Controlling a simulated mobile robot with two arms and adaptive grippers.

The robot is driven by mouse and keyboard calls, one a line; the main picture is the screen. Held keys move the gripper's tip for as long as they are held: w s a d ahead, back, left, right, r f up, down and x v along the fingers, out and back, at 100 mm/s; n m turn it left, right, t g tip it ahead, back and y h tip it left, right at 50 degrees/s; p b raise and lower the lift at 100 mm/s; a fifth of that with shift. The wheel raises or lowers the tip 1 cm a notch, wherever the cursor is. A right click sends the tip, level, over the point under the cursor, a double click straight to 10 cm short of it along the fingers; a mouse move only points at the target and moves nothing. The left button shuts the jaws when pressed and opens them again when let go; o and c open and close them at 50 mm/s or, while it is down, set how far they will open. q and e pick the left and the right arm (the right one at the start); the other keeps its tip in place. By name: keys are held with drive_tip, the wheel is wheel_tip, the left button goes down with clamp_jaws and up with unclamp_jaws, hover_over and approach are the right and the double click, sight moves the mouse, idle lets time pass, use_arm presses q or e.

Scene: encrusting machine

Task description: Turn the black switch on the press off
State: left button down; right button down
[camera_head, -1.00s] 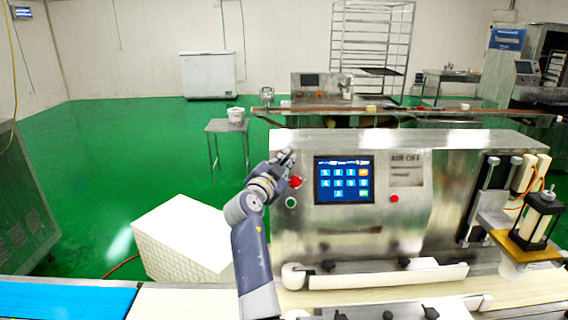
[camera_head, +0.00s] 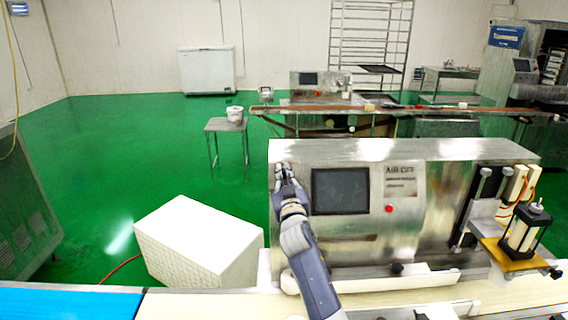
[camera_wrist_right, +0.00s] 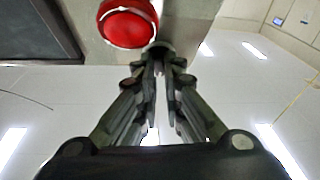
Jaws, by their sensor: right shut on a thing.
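The press (camera_head: 440,185) is a long steel housing at the centre right of the head view. Its touchscreen (camera_head: 341,191) is dark. My right gripper (camera_head: 284,170) is at the upper left of the press's front panel, left of the screen. In the wrist view the right fingers (camera_wrist_right: 160,58) come together at the panel, shut on the small switch, which they mostly hide. A large red button (camera_wrist_right: 127,22) is just beside the fingertips in that view. My left gripper is not in view.
A second small red button (camera_head: 389,209) is right of the screen. A white block (camera_head: 195,240) stands on the green floor at left. A blue belt (camera_head: 65,302) runs along the front left. A black-framed unit (camera_head: 522,232) is at the right.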

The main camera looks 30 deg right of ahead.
drive_tip(key=shift+d+r+n+y+p, duration=0.1)
drive_tip(key=shift+r+n+y+p, duration=0.05)
drive_tip(key=shift+n+y+p, duration=1.25)
drive_tip(key=shift+d+r+n+y+p, duration=0.1)
drive_tip(key=shift+n+y+p, duration=0.85)
drive_tip(key=shift+n, duration=1)
drive_tip(key=shift+r+n+y+p, duration=0.15)
drive_tip(key=shift+n+y+p, duration=0.7)
drive_tip(key=shift+n+p, duration=0.7)
drive_tip(key=c, duration=1.9)
unclamp_jaws()
drive_tip(key=shift+c, duration=0.2)
drive_tip(key=shift+o, duration=1.1)
drive_tip(key=shift+f, duration=0.1)
drive_tip(key=shift+w+f, duration=0.1)
drive_tip(key=shift+f, duration=0.05)
